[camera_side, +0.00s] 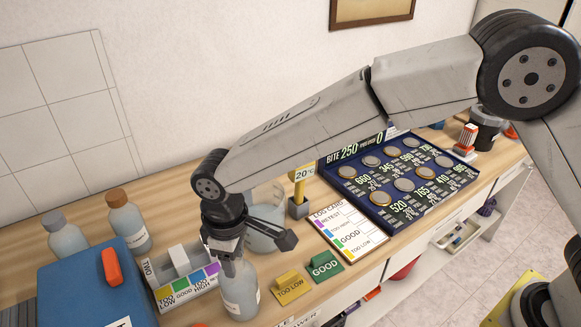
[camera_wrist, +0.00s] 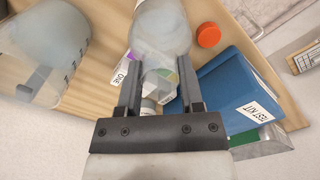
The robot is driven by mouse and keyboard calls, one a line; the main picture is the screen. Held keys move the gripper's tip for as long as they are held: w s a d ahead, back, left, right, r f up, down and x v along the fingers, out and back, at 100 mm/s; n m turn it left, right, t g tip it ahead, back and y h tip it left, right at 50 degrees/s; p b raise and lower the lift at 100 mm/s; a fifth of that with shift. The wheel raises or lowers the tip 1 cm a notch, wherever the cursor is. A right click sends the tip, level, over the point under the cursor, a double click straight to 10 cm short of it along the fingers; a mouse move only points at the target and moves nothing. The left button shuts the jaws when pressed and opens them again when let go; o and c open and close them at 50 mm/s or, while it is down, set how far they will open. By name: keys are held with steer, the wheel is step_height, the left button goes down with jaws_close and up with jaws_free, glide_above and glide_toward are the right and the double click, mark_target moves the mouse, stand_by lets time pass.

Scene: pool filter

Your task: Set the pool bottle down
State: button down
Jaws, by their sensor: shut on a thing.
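The pool bottle (camera_side: 238,292) is a clear, pale bottle with a white label, upright near the front of the wooden counter. It also shows in the wrist view (camera_wrist: 162,25), beyond my fingers. My gripper (camera_side: 228,262) points down over it, and in the wrist view (camera_wrist: 160,88) its two fingers lie either side of the bottle's neck. The gripper is shut on the bottle. I cannot tell whether the bottle's base touches the counter. An orange cap (camera_wrist: 208,35) lies on the counter beside the bottle.
A blue test kit box (camera_side: 95,285) and a colour-scale stand (camera_side: 182,282) are left of the bottle. Capped bottles (camera_side: 130,228) stand behind. A clear jug (camera_side: 262,236), TOO LOW sign (camera_side: 291,288) and GOOD sign (camera_side: 325,266) are to the right. The counter's front edge is close.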

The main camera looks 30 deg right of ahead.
steer(key=shift+c, duration=1.2)
jaws_free()
step_height(320, 180, up, 12)
steer(key=shift+r, duration=0.1)
steer(key=s+d+f+m+t, duration=0.1)
steer(key=s+d+f+m, duration=0.2)
steer(key=d, duration=1.1)
steer(key=s+d+f+m+t, duration=0.1)
steer(key=d+f+m, duration=0.4)
steer(key=d, duration=0.8)
steer(key=s+d+f+m, duration=0.1)
steer(key=s+d+f, duration=0.2)
steer(key=s+d, duration=0.3)
steer(key=shift+s+d+f+t, duration=0.3)
steer(key=shift+s+d+f, duration=0.05)
steer(key=shift+d, duration=0.1)
